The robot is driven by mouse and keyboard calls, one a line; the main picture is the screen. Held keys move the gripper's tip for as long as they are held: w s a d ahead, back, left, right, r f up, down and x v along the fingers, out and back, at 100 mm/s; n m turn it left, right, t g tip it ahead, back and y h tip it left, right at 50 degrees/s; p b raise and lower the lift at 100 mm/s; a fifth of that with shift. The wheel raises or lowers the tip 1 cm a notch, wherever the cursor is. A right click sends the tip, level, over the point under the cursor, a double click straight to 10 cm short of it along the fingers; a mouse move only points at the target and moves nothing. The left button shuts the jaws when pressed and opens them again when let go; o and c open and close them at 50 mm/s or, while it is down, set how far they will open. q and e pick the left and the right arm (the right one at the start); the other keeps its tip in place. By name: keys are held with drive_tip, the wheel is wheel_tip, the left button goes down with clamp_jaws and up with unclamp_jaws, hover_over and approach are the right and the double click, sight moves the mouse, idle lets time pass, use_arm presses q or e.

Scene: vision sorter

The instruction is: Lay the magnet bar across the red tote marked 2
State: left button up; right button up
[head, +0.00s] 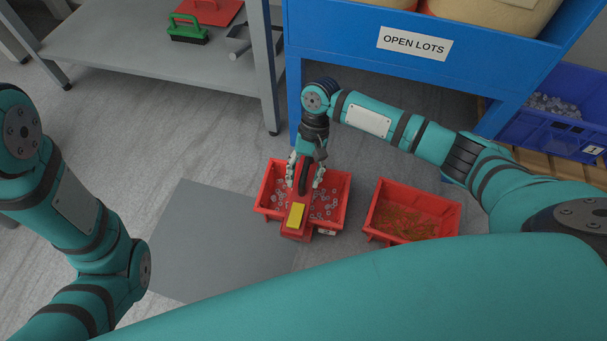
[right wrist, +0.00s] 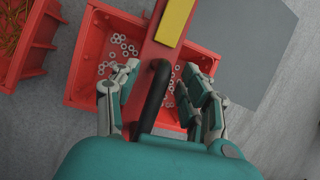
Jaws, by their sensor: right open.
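The magnet bar (head: 297,215), red with a yellow label and a black handle, lies lengthwise across a red tote (head: 263,190) of metal nuts. Its near end sticks out over the tote's front rim. A label on that tote's front is partly covered and I cannot read its number. My right gripper (head: 305,178) is above the tote, its fingers open on either side of the handle. In the right wrist view the open fingers (right wrist: 162,75) flank the black handle of the bar (right wrist: 150,47), with gaps on both sides. My left gripper is out of view.
A second red tote (head: 451,219) with orange-brown pieces stands to the right. A grey mat (head: 215,240) lies on the floor at left. A blue rack (head: 345,50) marked OPEN LOTS, a grey bench (head: 130,45) and a blue bin (head: 545,125) stand behind.

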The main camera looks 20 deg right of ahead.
drive_tip(key=v, duration=1.1)
drive_tip(key=shift+w+r, duration=0.2)
drive_tip(key=shift+r, duration=0.15)
